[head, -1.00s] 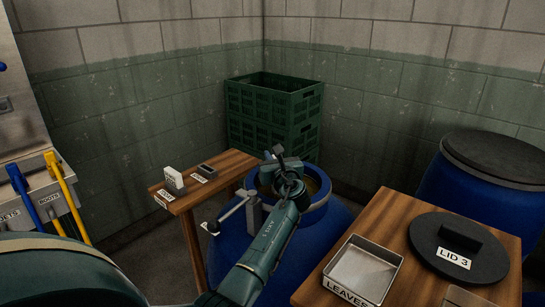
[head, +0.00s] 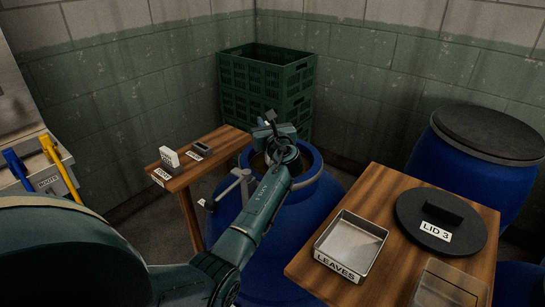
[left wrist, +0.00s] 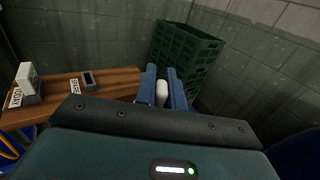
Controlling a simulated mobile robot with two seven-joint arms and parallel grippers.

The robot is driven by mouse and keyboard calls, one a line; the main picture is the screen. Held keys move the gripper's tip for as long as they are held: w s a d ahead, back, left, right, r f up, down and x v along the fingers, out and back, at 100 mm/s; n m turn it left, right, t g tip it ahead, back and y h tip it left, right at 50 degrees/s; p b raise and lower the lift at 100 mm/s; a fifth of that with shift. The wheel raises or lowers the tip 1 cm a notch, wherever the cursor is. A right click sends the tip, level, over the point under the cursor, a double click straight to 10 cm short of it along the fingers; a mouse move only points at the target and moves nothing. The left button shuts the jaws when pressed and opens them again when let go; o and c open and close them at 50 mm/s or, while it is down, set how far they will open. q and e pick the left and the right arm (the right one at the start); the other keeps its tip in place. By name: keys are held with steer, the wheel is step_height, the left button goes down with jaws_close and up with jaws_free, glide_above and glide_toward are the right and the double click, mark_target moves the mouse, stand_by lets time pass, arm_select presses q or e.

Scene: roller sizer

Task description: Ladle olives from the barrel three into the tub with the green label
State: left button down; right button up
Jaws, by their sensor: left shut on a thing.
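The open blue barrel (head: 328,196) stands at the centre of the head view; its mouth is partly hidden behind my left gripper. A round black lid marked "LID 3" (head: 412,205) lies on the wooden table beside it. My left gripper (head: 270,122) is above the barrel mouth. In the left wrist view its blue fingers are shut on a pale rounded thing (left wrist: 162,92), seemingly the ladle handle. The ladle's bowl and the olives cannot be made out. No tub with a green label shows. My right gripper is out of view.
A metal tray marked "LEAVES" (head: 376,232) and a clear container (head: 452,281) are on the right table (head: 390,180). A narrow wooden bench (head: 225,142) with small labelled items stands left of the barrel. Stacked green crates (head: 265,72) and a lidded blue barrel (head: 460,170) stand behind.

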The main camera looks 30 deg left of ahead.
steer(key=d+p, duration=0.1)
steer(key=p, duration=0.2)
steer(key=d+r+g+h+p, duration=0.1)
steer(key=p, duration=0.2)
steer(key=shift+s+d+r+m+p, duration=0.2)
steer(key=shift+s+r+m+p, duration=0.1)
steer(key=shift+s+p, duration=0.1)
stand_by(0.3)
stand_by(0.5)
